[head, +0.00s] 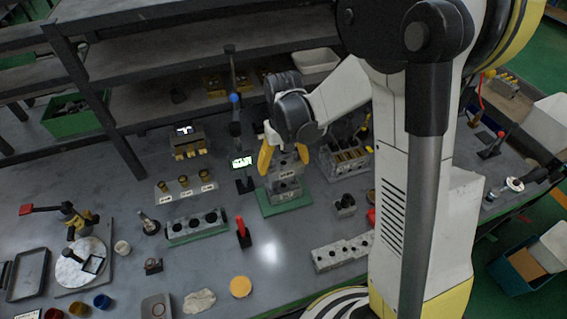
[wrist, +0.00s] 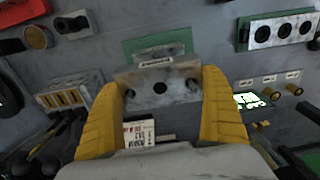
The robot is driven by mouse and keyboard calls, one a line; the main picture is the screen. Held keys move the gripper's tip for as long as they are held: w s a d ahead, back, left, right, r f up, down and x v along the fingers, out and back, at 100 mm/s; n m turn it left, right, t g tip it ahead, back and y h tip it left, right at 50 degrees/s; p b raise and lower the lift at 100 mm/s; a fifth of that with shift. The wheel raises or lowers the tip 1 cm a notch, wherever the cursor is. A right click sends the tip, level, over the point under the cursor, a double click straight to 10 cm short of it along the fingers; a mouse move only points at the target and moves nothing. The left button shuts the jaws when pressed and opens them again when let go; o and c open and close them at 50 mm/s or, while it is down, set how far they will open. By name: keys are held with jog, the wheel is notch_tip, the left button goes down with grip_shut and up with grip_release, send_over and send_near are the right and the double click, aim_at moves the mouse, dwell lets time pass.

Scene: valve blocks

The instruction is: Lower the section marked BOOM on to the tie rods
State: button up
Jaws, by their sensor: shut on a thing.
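My gripper (head: 283,158), with yellow fingers, is shut on a grey metal section (head: 287,164) above a grey block stack (head: 285,193) on a green base (head: 284,207). In the wrist view, the gripper (wrist: 163,85) has its fingers on either side of a grey block face with a dark round hole, and a white printed label (wrist: 139,134) shows nearer the palm. The lettering is too small to read as BOOM. The section looks roughly level and over the stack. Whether it touches the stack cannot be told. The tie rods are hard to make out.
A grey three-hole block (head: 196,226) on green stands to the left, near a red-handled lever (head: 242,233). A small lit display (head: 241,162) stands just left of the gripper. A block with yellow-lined slots (head: 347,159) is close on the right. A long pale block (head: 342,252) lies in front.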

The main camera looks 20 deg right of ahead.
aim_at(284, 171)
jog(key=shift+f+b, duration=1.35)
jog(key=shift+f, duration=0.35)
jog(key=o, duration=1.1)
jog(key=shift+r, duration=0.15)
notch_tip(284, 171, up, 12)
jog(key=shift+f, duration=0.1)
